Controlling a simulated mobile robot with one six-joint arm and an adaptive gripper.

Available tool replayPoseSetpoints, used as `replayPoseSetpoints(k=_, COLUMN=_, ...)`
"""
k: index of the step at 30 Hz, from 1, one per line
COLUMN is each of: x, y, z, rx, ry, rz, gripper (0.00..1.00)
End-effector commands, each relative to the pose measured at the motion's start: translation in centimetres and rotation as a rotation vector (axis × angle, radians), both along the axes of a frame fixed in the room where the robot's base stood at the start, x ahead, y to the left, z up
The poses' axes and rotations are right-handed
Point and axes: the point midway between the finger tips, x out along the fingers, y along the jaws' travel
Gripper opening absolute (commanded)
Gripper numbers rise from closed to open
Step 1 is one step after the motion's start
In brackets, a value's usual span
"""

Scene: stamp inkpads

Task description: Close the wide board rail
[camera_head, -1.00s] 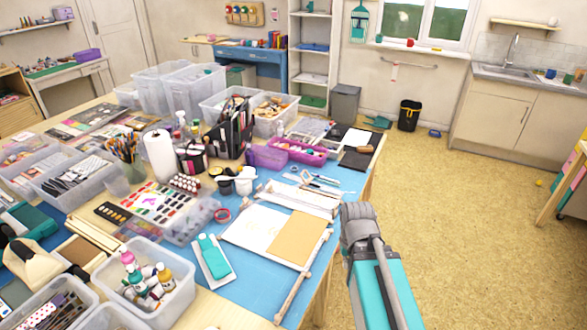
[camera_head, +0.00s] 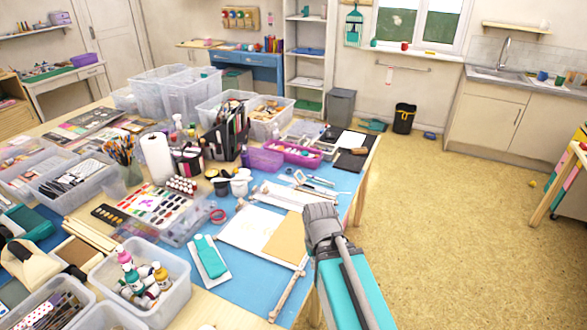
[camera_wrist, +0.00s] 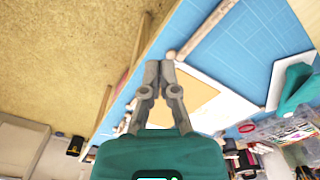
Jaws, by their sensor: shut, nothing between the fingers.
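The board (camera_head: 240,232) lies on the blue mat, white with a tan sheet (camera_head: 285,240) on its right part. A long pale wooden rail (camera_head: 287,298) lies at an angle from the board's right side toward the near table edge. I cannot tell whether it is the wide rail. Another pale wooden rail (camera_head: 282,196) lies along the board's far side. The angled rail (camera_wrist: 206,28) shows just beyond the fingertips there. My arm hides the board's right corner in the head view.
A clear bin of paint bottles (camera_head: 170,310) stands near left. The blue mat (camera_head: 245,297) has bare room near the rail. The floor (camera_head: 440,220) right of the table is clear.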

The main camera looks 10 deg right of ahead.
Motion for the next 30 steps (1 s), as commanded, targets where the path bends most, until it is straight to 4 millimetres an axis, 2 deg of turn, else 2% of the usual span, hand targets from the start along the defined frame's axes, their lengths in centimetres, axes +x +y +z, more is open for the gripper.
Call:
replayPoseSetpoints(k=5, x=0.7, y=0.1, z=0.6, rx=-0.017, ry=-0.003, rz=-0.009, gripper=0.00)
replayPoseSetpoints(k=8, x=1.8, y=0.1, z=1.5, rx=-0.048, ry=-0.009, rz=-0.026, gripper=0.00)
replayPoseSetpoints(k=11, x=3.6, y=1.1, z=2.9, rx=-0.097, ry=-0.021, rz=-0.048, gripper=0.00)
replayPoseSetpoints(k=20, x=11.6, y=2.3, z=9.7, rx=-0.322, ry=-0.124, rz=-0.182, gripper=0.00)
replayPoseSetpoints(k=30, x=21.3, y=6.2, z=18.9, rx=-0.558, ry=-0.350, rz=-0.333, gripper=0.00)
